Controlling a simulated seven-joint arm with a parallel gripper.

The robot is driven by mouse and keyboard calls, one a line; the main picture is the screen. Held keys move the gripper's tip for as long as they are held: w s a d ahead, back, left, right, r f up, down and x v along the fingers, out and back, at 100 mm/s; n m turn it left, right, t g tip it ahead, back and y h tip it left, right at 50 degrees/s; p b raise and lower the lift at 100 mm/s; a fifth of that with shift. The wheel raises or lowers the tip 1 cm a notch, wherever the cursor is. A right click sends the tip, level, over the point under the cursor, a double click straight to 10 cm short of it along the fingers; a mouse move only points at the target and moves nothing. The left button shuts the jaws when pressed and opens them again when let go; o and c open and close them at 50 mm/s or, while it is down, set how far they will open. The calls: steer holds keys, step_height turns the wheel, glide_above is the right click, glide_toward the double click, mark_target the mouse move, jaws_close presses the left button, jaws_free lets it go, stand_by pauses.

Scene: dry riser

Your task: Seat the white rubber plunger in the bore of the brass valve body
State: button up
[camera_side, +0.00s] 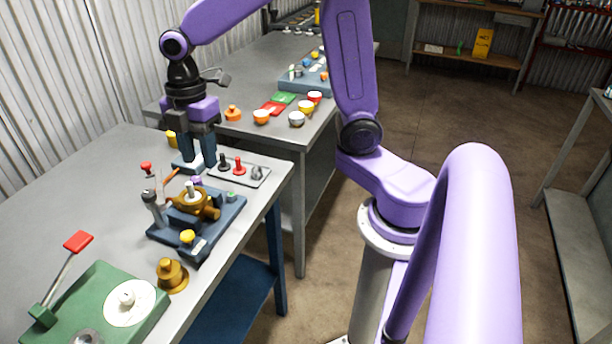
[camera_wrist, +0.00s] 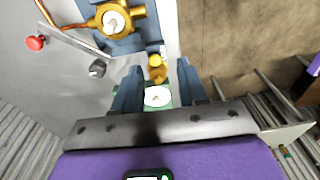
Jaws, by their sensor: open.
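The brass valve body (camera_side: 186,205) sits on a blue fixture plate (camera_side: 226,215) on the grey bench. The white rubber plunger (camera_side: 191,188) stands upright at the valve's bore, with its white upper part showing above the brass. In the wrist view the plunger (camera_wrist: 114,20) appears as a white top inside the round brass valve body (camera_wrist: 128,8). How deep it sits is hidden. My gripper (camera_side: 198,163) points down behind the valve, apart from it, over a small blue block with a white part. In the wrist view its fingers (camera_wrist: 157,72) are spread, with nothing held between them.
A tray (camera_side: 256,180) with several pieces lies to the right. A brass bell-shaped piece (camera_side: 172,276) and a green plate (camera_side: 98,285) are nearer the camera.

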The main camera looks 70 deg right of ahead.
steer(key=s+d+f+m, duration=0.2)
steer(key=s+m, duration=0.3)
steer(key=s, duration=1.7)
steer(key=shift+m+t+h, duration=0.3)
